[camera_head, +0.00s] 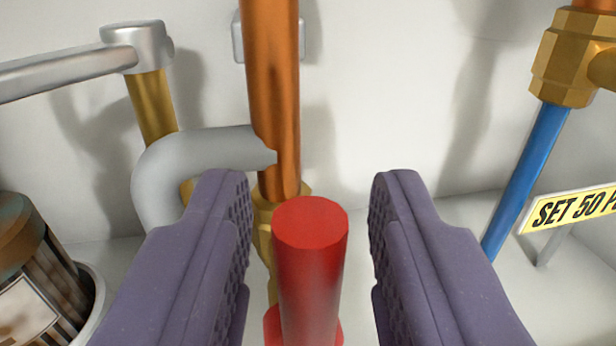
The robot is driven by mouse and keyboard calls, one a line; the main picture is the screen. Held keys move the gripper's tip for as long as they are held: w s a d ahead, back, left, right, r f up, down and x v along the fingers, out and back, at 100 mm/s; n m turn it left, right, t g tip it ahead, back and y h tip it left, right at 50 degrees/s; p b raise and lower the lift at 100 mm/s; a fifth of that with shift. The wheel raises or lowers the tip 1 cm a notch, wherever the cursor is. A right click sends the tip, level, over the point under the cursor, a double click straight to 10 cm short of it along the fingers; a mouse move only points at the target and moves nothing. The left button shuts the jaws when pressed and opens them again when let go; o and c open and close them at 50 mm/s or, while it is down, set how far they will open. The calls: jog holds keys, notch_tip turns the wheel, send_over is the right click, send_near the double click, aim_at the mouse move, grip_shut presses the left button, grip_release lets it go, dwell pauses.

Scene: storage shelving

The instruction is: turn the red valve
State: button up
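The red valve (311,265) shows a round red post with a flat end, low in the middle of the view. A wider red part shows at its base at the bottom edge; the rest of it is cut off. My gripper (310,185) is open, with one purple-grey finger on each side of the red post. A gap shows on both sides, wider on the right, so neither finger appears to touch it.
A copper pipe (272,90) with a brass fitting (263,213) stands behind the valve. A grey bent pipe (205,150) is left. A blue pipe (528,170) and a yellow sign (575,209) are right. A brown-topped canister (35,280) stands far left.

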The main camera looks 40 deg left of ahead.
grip_shut()
jog(key=shift+w, duration=0.1)
dwell(0.3)
jog(key=w+d+f+m+g, duration=0.1)
jog(key=m, duration=0.3)
jog(key=w+d+f+m+b, duration=0.1)
jog(key=m, duration=0.2)
jog(key=w+d+f+m+g+b, duration=0.1)
jog(key=m, duration=0.3)
jog(key=shift+w+m+g, duration=0.1)
jog(key=shift+m+g, duration=0.2)
jog(key=shift+w+d+f+m+g+y+b, duration=0.1)
jog(key=shift+f+m+g+y+b, duration=0.35)
jog(key=shift+m, duration=0.6)
jog(key=shift+w+d+f+m+g+y+b, duration=0.15)
jog(key=shift+f+m+b, duration=0.45)
jog(key=shift+m, duration=0.45)
jog(key=shift+s+a, duration=0.15)
